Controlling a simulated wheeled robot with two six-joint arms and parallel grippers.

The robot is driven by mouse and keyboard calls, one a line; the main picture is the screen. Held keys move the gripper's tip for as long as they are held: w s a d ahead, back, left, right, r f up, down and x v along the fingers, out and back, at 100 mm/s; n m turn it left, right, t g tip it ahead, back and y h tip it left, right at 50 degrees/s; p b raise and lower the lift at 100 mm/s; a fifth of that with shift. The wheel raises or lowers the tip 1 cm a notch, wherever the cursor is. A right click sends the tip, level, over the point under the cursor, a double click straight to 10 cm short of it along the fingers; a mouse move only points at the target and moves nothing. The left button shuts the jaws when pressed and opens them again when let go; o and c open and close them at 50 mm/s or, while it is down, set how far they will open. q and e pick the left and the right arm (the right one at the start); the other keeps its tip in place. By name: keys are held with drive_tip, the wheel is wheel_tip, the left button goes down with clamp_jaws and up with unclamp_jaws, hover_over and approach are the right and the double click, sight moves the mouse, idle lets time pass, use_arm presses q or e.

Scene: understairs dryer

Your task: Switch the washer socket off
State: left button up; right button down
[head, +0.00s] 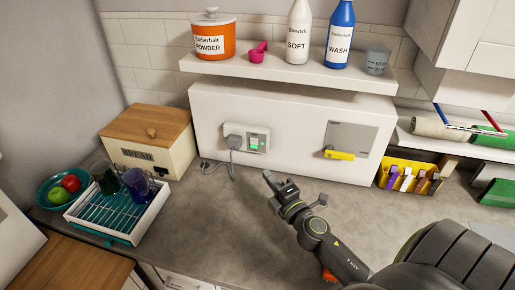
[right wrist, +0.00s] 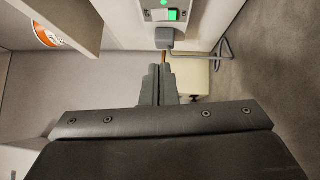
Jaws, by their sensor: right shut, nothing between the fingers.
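The socket (head: 246,137) is a white double plate on the front of a white boxed-in panel. A grey plug (head: 234,141) sits in its left side, with a grey cord hanging to the worktop. A green-lit switch (head: 256,144) shows on its right part. In the right wrist view the socket (right wrist: 146,14) is at the top edge, partly cut off, with the green switch (right wrist: 172,14) and the plug (right wrist: 165,37). My right gripper (head: 268,175) is shut and empty, in front of and below the socket, apart from it. Its closed fingers (right wrist: 158,70) point toward the plug. My left gripper is not in view.
A grey plate with a yellow lever (head: 340,155) is right of the socket. A shelf (head: 285,72) with bottles overhangs the panel. A bread box (head: 150,137) and dish rack (head: 105,235) stand left, a yellow crate (head: 405,183) right. The worktop between is mostly clear.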

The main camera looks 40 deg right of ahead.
drive_tip(key=p, duration=0.1)
approach(252, 140)
drive_tip(key=w+a, duration=0.3)
drive_tip(key=w+d, duration=0.3)
drive_tip(key=shift+r, duration=0.1)
drive_tip(key=shift+w+d+r, duration=0.15)
drive_tip(key=shift+d, duration=0.05)
